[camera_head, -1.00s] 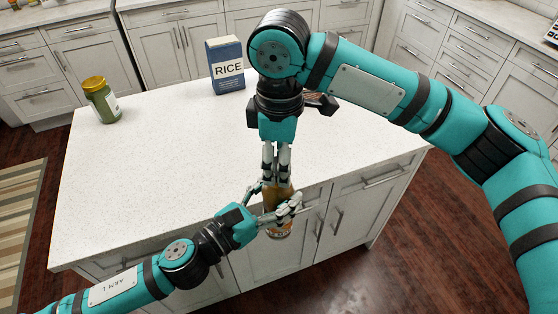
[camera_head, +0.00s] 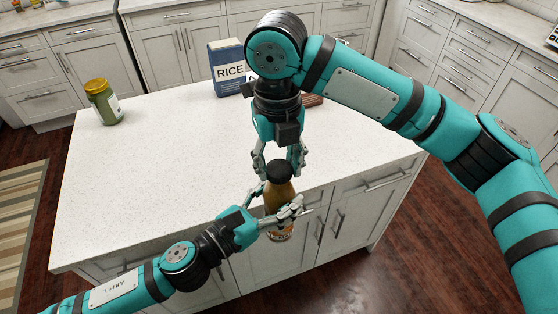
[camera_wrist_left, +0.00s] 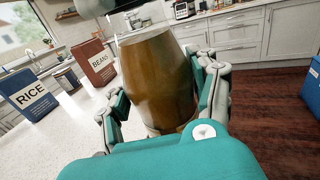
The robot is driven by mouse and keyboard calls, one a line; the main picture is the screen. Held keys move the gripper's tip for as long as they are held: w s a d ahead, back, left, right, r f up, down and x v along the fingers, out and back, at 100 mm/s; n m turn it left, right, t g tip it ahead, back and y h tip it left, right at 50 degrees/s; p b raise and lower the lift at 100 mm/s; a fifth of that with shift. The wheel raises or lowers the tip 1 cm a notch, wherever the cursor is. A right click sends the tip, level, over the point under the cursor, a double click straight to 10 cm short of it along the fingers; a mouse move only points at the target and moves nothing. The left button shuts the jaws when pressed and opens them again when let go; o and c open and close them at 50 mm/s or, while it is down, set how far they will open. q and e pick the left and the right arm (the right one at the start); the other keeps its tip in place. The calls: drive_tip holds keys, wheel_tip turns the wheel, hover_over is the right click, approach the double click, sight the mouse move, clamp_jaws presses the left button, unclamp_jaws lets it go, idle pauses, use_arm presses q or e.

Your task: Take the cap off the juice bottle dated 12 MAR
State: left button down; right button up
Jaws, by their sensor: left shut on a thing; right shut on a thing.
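The juice bottle (camera_head: 277,196) is amber with a black cap (camera_head: 279,171) on top. It is upright at the island's front edge. My left gripper (camera_head: 276,213) is shut around its body from the left; the bottle (camera_wrist_left: 155,75) fills the middle of the left wrist view between the fingers. My right gripper (camera_head: 279,166) points down from above, one finger on each side of the cap, shut on it. The cap appears seated on the bottle neck. The date cannot be read in either view; part of the label is hidden by the left fingers.
A green jar with a yellow lid (camera_head: 102,102) stands at the island's back left. A blue RICE box (camera_head: 227,68) stands behind my right arm. A brown BEANS box (camera_wrist_left: 95,62) shows in the left wrist view. The island top (camera_head: 160,160) is clear between them.

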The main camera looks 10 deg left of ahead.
drive_tip(key=shift+w+r, duration=0.15)
idle(0.6)
drive_tip(key=shift+r, duration=1)
